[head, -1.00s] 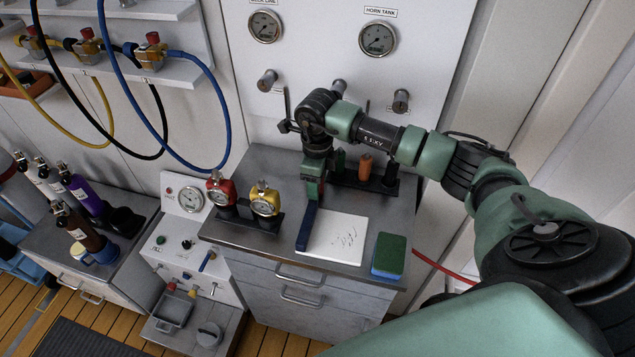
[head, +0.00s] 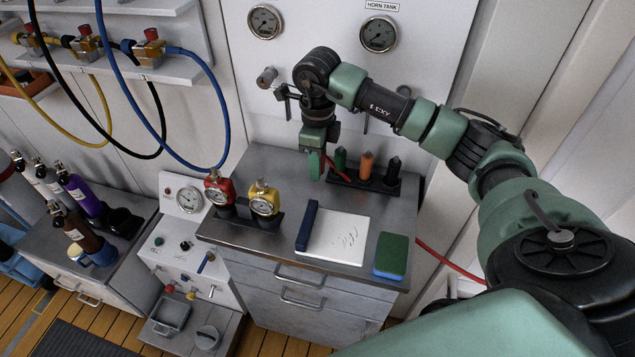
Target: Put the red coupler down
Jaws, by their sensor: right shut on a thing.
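My right gripper (head: 319,163) is above the back of the grey cabinet top (head: 277,165), fingers pointing down. It is shut on the red coupler, which is mostly hidden by the fingers. A thin red length of hose (head: 337,170) shows just right of the fingertips, in front of the marker rack. A red hose (head: 448,262) also shows at the cabinet's right side. My left gripper is not in view.
A rack (head: 363,184) with green, orange and black pieces stands right of the gripper. A white pad (head: 341,240) with a blue bar and a green-blue sponge (head: 391,256) lie in front. A panel rises behind.

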